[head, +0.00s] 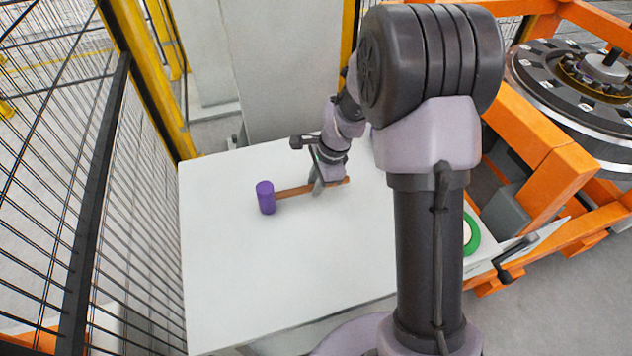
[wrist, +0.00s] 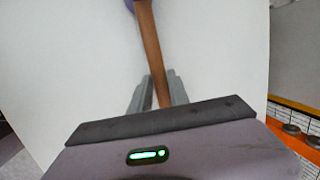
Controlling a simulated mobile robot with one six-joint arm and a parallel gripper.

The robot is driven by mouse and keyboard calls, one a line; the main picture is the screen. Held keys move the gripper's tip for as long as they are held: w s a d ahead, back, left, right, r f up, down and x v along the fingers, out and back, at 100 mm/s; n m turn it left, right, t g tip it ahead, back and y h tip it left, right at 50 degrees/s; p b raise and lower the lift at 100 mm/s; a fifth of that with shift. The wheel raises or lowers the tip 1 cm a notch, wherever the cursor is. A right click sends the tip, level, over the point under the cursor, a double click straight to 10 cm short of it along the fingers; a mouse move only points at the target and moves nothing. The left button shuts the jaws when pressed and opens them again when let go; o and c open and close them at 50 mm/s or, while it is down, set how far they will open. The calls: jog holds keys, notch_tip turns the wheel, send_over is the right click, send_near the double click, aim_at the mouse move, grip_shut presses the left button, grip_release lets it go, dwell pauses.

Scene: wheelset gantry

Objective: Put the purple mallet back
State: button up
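The purple mallet has a purple cylindrical head (head: 266,197) and a brown handle (head: 293,191). It is over the white table, with its head to the left. My gripper (head: 317,186) reaches down over the handle, toward its free end. In the wrist view the handle (wrist: 151,45) runs between the two grey fingers of my gripper (wrist: 160,84), which appear closed against its sides. The purple head is mostly cut off at the top edge there. A soft shadow lies beside the mallet; I cannot tell for sure whether it touches the table.
The white table top (head: 225,270) is otherwise largely clear. A green ring (head: 472,234) shows at the right, partly behind my arm. A mesh fence (head: 60,190) stands along the left. An orange frame (head: 540,140) with a large dark wheel (head: 575,90) stands at the right.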

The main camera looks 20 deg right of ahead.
jog(key=o, duration=0.3)
jog(key=shift+r, duration=0.3)
jog(key=s+r+n+t+p, duration=0.1)
jog(key=s+r+n+p, duration=0.15)
jog(key=r, duration=0.75)
jog(key=s+r+n+p, duration=0.1)
jog(key=s+r+p, duration=0.25)
jog(key=r, duration=0.65)
jog(key=s+a+r+n+t, duration=0.1)
jog(key=s+a+r+n, duration=0.1)
jog(key=s, duration=0.4)
jog(key=s+a+r+n+t, duration=0.1)
jog(key=s+a+r+n, duration=0.1)
jog(key=s+n, duration=0.2)
jog(key=s+a+r+n, duration=0.2)
jog(key=s+r+n, duration=0.1)
jog(key=s, duration=0.6)
jog(key=shift+a+n+t, duration=0.3)
jog(key=shift+n+t, duration=0.1)
jog(key=shift+n, duration=0.15)
jog(key=shift+r, duration=0.1)
